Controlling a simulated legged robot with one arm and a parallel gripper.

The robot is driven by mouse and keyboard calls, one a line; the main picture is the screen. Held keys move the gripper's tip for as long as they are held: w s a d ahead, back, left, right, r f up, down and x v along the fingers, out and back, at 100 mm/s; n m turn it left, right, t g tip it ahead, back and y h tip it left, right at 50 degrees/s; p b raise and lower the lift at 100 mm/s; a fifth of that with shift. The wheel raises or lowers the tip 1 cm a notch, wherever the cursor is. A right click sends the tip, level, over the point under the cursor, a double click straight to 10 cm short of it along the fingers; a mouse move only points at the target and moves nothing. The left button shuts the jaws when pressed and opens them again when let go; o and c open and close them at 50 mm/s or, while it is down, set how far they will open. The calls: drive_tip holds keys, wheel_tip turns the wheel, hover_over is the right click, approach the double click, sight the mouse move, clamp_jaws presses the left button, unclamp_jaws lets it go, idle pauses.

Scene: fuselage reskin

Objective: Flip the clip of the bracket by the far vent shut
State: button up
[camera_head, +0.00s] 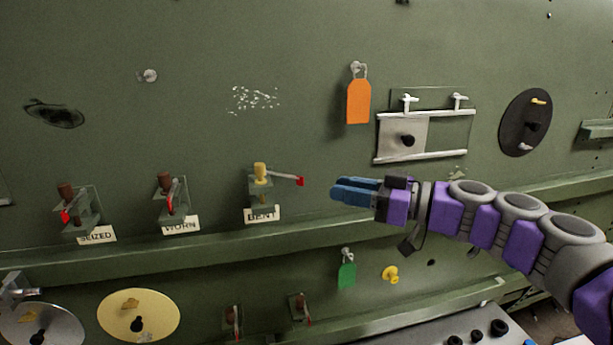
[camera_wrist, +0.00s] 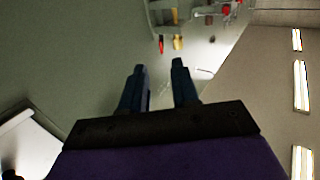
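Three brackets stand on the green wall ledge in the head view, labelled SEIZED (camera_head: 80,213), WORN (camera_head: 171,203) and BENT (camera_head: 260,190). The BENT bracket has a yellow knob, and its red-tipped clip (camera_head: 286,177) sticks out to the right, swung open. The red-tipped clips on SEIZED and WORN hang down close to their brackets. I cannot tell which fitting is the far vent. My gripper (camera_head: 338,189) is right of the BENT clip's red tip, apart from it and pointing left. In the wrist view its fingers (camera_wrist: 158,66) are spread with nothing between them.
A sliding panel on white rails (camera_head: 420,153) and an orange tag (camera_head: 358,102) are above my gripper. A dark round disc (camera_head: 524,123) is at right. Below the ledge are a green tag (camera_head: 347,275), two smaller brackets (camera_head: 232,322) (camera_head: 300,308) and a yellow disc (camera_head: 138,313).

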sight(299, 180)
drive_tip(key=p+x, duration=0.1)
drive_tip(key=x, duration=0.9)
drive_tip(key=shift+s+a, duration=0.1)
drive_tip(key=shift+a, duration=0.35)
drive_tip(key=shift+c, duration=0.5)
drive_tip(key=shift+a, duration=0.15)
drive_tip(key=shift+c, duration=1.5)
drive_tip(key=shift+d, duration=0.6)
clamp_jaws()
